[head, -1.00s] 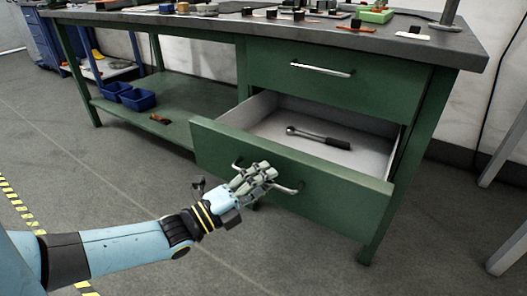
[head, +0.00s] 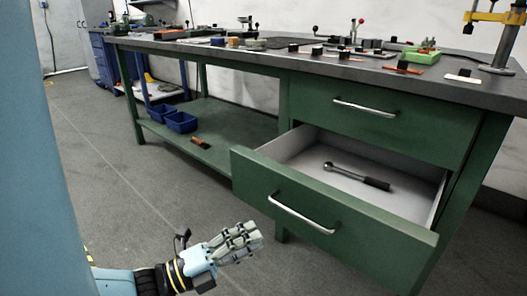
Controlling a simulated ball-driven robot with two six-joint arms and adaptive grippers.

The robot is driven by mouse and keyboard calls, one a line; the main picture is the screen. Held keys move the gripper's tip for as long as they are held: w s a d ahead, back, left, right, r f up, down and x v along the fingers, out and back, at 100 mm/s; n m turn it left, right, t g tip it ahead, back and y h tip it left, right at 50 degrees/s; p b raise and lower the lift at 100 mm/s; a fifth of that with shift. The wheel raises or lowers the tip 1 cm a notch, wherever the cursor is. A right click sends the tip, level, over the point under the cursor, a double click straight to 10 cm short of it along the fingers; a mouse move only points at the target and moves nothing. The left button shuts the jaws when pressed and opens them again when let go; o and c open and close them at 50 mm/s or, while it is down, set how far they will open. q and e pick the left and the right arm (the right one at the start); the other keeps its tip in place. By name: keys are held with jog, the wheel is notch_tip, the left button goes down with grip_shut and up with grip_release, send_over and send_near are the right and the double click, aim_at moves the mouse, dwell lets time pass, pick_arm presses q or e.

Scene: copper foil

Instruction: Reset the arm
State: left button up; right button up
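My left gripper (head: 238,243) is a grey, hand-like gripper on a light blue arm, low in the middle of the head view. It is in front of and to the left of the open drawer's handle (head: 303,214), apart from it. Nothing shows in its fingers, and how far they are closed is unclear. The lower green drawer (head: 335,212) is pulled open, with a ratchet wrench (head: 357,177) lying inside. My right gripper is out of view.
A green workbench (head: 230,55) with a grey top carries several small tools and blocks. Its upper drawer (head: 375,118) is shut. Blue bins (head: 181,122) stand on the low shelf. The grey floor (head: 90,150) at left is clear.

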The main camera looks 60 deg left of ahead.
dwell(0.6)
pick_arm(q)
jog(key=s+d+f+n+g+y+p, duration=0.2)
jog(key=s+f+n+g+p, duration=0.25)
jog(key=f, duration=0.25)
jog(key=s+d+f+n+g+y+p, duration=0.1)
jog(key=s+f+n+g+y+p, duration=0.15)
jog(key=f+n+g+p, duration=0.35)
jog(key=s+d+f+n+g, duration=0.1)
jog(key=s+f+n+g, duration=0.3)
jog(key=s, duration=0.7)
jog(key=s+d+f+n+g, duration=0.2)
jog(key=s+f+n+g, duration=0.3)
jog(key=s, duration=0.7)
jog(key=shift+s+f+n+p, duration=0.25)
jog(key=shift+f+n, duration=0.3)
jog(key=shift+f, duration=0.4)
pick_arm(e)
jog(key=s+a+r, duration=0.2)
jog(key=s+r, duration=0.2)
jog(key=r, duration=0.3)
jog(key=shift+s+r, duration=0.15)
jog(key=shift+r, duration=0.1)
